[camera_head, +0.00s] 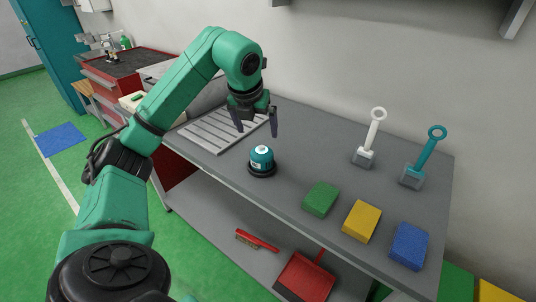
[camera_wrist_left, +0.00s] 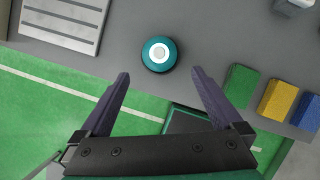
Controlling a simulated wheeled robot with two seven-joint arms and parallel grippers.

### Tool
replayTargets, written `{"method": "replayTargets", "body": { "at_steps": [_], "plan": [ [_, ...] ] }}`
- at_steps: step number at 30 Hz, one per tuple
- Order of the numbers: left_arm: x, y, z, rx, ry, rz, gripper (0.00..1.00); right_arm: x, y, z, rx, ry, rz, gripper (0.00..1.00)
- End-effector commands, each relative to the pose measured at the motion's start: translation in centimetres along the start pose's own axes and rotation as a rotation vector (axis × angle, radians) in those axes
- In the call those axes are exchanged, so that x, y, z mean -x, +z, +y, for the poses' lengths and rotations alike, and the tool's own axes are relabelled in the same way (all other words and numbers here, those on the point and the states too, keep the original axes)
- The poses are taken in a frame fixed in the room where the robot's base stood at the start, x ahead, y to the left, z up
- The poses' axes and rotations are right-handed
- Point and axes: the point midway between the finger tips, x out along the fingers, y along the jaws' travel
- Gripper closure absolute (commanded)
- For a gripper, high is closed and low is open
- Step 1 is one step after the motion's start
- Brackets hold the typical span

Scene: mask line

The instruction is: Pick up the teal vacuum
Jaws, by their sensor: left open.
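The teal vacuum (camera_head: 262,158) is a small round canister with a white top cap and a dark base. It stands upright on the grey bench, right of the ribbed metal tray. It also shows in the left wrist view (camera_wrist_left: 158,54), seen from above, beyond the fingertips. My left gripper (camera_head: 256,120) is open and empty, held above the bench behind the vacuum in the head view. Its two dark fingers (camera_wrist_left: 158,82) are spread wide in the left wrist view, and nothing lies between them. My right gripper is not in view.
The ribbed tray (camera_head: 222,130) lies left of the vacuum. Green (camera_head: 321,198), yellow (camera_head: 362,221) and blue (camera_head: 408,245) blocks line the front right. A white-handled tool (camera_head: 371,140) and a teal-handled tool (camera_head: 424,160) stand behind. Red brush and dustpan (camera_head: 305,277) lie on the lower shelf.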

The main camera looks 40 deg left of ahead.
Motion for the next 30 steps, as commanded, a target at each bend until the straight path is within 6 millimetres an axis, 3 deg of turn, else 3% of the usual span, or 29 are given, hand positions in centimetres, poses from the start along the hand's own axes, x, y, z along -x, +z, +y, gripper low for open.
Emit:
{"method": "replayTargets", "body": {
  "at_steps": [9,21,28,29,30],
  "plan": [
    [-7.3,-0.2,0.1,-0.002,0.005,0.010,0.00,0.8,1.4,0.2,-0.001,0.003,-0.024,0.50],
    [-13.6,-0.5,0.2,-0.002,0.002,0.008,0.00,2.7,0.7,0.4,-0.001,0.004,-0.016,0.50],
    [-14.2,-0.5,0.2,-0.005,0.002,0.004,0.00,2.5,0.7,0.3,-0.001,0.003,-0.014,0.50],
    [-14.2,-0.5,0.2,-0.005,0.002,0.004,0.08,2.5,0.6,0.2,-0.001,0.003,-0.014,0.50],
    [-14.2,-0.5,0.2,-0.005,0.002,0.004,0.23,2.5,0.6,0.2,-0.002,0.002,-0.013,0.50]
  ]
}}
